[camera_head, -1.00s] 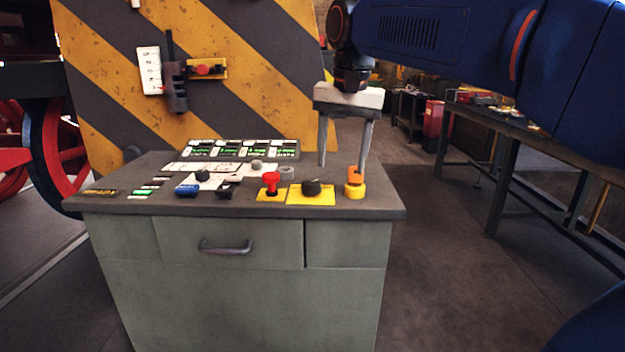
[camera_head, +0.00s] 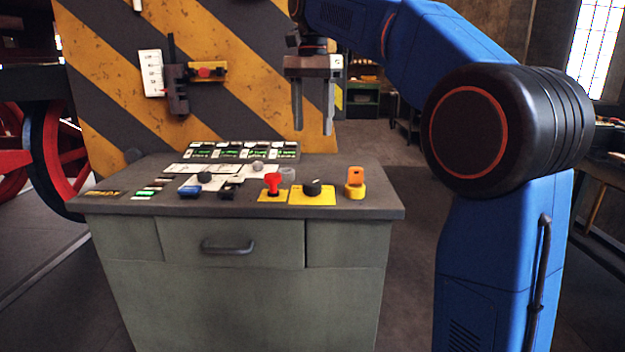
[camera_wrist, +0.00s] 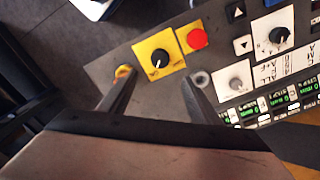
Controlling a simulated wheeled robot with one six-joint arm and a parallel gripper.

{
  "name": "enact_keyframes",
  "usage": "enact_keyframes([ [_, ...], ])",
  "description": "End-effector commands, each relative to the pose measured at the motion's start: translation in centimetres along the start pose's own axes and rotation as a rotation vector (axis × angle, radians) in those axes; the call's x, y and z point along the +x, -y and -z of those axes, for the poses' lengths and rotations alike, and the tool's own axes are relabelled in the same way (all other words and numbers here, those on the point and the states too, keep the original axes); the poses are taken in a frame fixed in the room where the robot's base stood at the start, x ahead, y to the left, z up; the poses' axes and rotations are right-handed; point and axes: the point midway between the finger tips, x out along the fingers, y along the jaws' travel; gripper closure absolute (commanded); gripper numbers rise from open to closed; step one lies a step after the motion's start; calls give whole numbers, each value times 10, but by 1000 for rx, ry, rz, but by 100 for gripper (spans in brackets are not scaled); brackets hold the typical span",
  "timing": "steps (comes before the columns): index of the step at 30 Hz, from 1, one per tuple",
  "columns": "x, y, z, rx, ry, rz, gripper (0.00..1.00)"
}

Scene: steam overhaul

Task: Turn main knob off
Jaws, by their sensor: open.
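The main knob is probably the black knob (camera_head: 312,187) on a yellow plate near the front right of the console top. In the wrist view this knob (camera_wrist: 162,58) shows a white pointer mark on its yellow square. My gripper (camera_head: 312,129) is open and empty, its fingers pointing down, above and behind the knob. In the wrist view the two fingers (camera_wrist: 158,88) are spread apart, and the knob lies beyond and between them. Nothing touches the knob.
A red mushroom button (camera_head: 272,182) is left of the knob and an orange key-like switch (camera_head: 355,181) is right of it. More knobs and lit panels (camera_head: 240,150) fill the console (camera_head: 130,207). A striped wall (camera_head: 110,60) stands behind.

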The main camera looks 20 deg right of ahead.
Motion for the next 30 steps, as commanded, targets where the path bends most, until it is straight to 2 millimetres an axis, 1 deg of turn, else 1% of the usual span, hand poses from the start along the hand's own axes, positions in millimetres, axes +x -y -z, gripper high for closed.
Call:
enact_keyframes([
  [1,8,-1,0,0,1,-1,43],
  [9,57,-1,0,-1,1,-3,43],
  [21,124,-1,0,-1,0,-1,43],
  [27,144,0,0,-1,0,-1,43],
  [30,149,0,0,-1,0,1,43],
])
